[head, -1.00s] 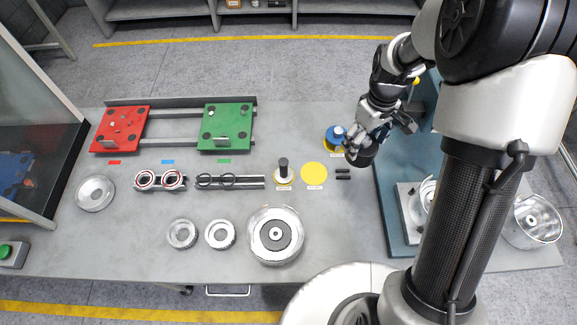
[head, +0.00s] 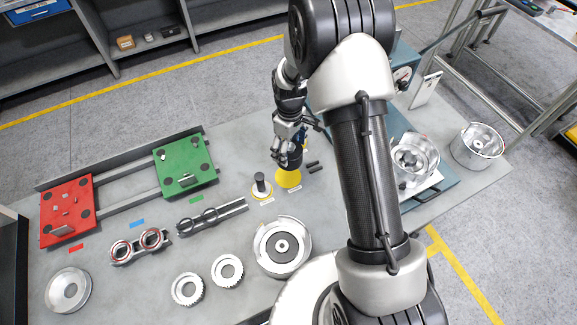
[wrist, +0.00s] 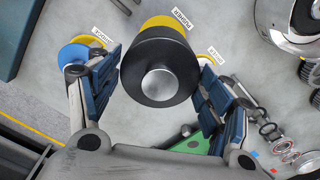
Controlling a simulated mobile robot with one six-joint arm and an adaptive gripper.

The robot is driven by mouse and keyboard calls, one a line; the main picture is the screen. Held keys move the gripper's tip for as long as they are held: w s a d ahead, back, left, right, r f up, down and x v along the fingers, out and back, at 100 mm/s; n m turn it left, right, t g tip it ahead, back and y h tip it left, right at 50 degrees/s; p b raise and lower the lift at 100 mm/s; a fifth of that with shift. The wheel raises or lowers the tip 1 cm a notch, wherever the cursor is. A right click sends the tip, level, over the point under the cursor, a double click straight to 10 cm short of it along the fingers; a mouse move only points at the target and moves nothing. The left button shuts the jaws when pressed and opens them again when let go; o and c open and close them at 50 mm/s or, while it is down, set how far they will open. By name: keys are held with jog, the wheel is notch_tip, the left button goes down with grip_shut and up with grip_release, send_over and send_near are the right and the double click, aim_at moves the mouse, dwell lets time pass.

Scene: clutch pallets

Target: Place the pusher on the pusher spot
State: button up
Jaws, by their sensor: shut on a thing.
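The pusher (head: 294,159) is a black cylinder held upright in my gripper (head: 284,154). In the wrist view the pusher (wrist: 158,75) sits between the two blue-padded fingers, its round top with a grey centre facing the camera. The pusher spot (head: 288,180) is a flat yellow disc on the bench. The pusher covers part of it in both views, and the spot's edge (wrist: 168,22) shows past the cylinder. I cannot tell whether the pusher's base touches the spot.
A black post on a pale base (head: 261,187) stands close left of the spot. A blue round part (wrist: 80,54) lies on the other side. A large metal housing (head: 281,247) stands in front.

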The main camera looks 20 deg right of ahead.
notch_tip(320, 180, down, 10)
jog(key=shift+r+b, duration=0.1)
jog(key=shift+b, duration=0.3)
jog(key=shift+f, duration=0.2)
jog(key=o, duration=1.2)
